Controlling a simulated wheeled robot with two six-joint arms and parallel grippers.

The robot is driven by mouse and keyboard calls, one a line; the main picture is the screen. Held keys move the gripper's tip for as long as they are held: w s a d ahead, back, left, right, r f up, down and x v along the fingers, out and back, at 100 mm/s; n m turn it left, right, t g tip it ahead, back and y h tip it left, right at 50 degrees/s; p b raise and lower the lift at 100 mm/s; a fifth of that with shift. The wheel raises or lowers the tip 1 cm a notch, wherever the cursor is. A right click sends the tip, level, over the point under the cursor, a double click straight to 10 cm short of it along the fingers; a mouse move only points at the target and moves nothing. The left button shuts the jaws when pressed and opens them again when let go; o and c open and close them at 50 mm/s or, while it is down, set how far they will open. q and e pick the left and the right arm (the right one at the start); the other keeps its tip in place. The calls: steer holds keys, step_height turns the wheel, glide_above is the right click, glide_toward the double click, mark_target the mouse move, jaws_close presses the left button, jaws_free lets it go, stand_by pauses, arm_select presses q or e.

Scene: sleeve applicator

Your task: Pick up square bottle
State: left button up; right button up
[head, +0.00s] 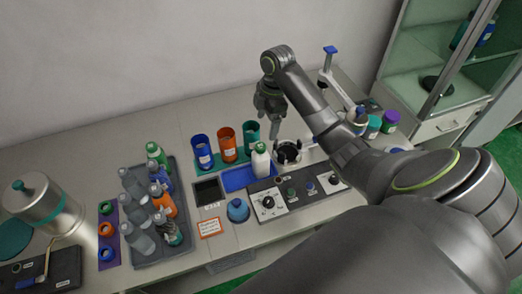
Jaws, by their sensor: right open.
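A white bottle with a green cap (261,162) stands upright on a blue mat (236,180) at the middle of the bench. Several more bottles stand in a grey tray (178,252) at the left, among them an orange bottle (164,205) and a green-capped bottle (156,153). At this size I cannot tell for certain which bottle is square. My right gripper (273,130) is open and points down, above and behind the white bottle, apart from it. I see nothing between its fingers. My left gripper is out of view.
Blue (202,152), orange (227,145) and teal cups stand in a row behind the mat. A control panel with knobs (268,204) lies in front, with a black round fixture (288,152) behind it. A metal pot (45,207) is far left. A glass cabinet (440,70) stands right.

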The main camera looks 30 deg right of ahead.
steer(key=b, duration=0.4)
glide_above(260, 153)
steer(key=w+d, duration=0.2)
steer(key=d, duration=0.1)
steer(key=f, duration=0.5)
steer(key=shift+s+a, duration=0.15)
steer(key=shift+a, duration=0.05)
steer(key=f+b, duration=0.2)
steer(key=f, duration=0.1)
steer(key=f+b, duration=0.1)
steer(key=shift+a+f+b, duration=0.2)
steer(key=shift+a+b, duration=0.15)
steer(key=f, duration=0.2)
steer(key=a+f, duration=0.1)
steer(key=f, duration=0.1)
steer(key=shift+s+f, duration=0.1)
steer(key=shift+f, duration=0.25)
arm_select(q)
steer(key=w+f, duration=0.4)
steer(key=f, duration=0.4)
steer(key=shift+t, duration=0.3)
arm_select(e)
steer(key=shift+c, duration=0.2)
steer(key=c, duration=1.2)
steer(key=shift+c, duration=0.2)
